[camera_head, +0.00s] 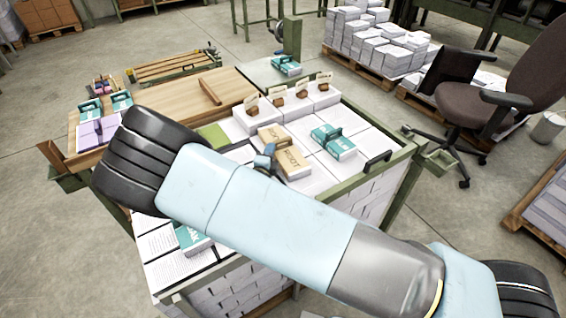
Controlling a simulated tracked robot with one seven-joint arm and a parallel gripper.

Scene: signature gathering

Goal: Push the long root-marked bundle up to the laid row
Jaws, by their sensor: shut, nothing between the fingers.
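A white bundle with a tan label reading ROOT (292,163) lies on the white stacks of the large bench. A second tan-labelled bundle (272,137) lies just behind it; its lettering is too small to read. A laid row of white blocks (288,112) with upright tan cards and brown pieces on top stands farther back, apart from the ROOT bundle. My gripper (266,157) shows as a small blue-grey part close to the left of the ROOT bundle, shut and empty. Contact cannot be told. My arm hides much of the gripper and the bench's near side.
A teal-labelled bundle (334,141) lies to the right, near a black handle (377,160). A green block (213,136) lies left. Another teal bundle (192,239) lies near the front, partly behind my arm. A wooden bar (210,92) lies on the wooden table.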

